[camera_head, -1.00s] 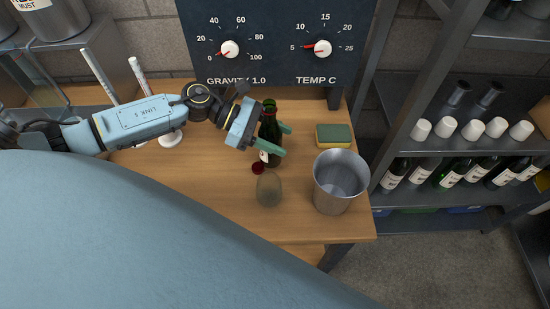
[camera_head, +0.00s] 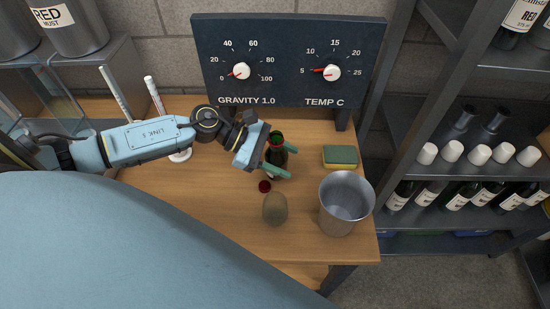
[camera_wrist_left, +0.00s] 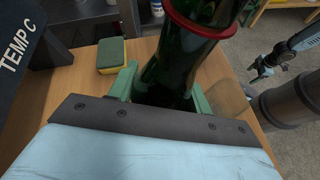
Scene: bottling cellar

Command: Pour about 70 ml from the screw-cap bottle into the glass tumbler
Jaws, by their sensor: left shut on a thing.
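My left gripper (camera_head: 281,161) is shut on the dark green screw-cap bottle (camera_head: 277,144), with one green finger on each side of it. A grey-blue arm end, likely my right gripper (camera_wrist_left: 264,70), shows small in the wrist view.
A metal bucket (camera_head: 346,204) stands right of the tumbler, near the table's right edge. A yellow-green sponge (camera_head: 341,156) lies behind it. A dial panel (camera_head: 287,60) stands at the back. The wooden table (camera_head: 200,205) is clear left of the tumbler.

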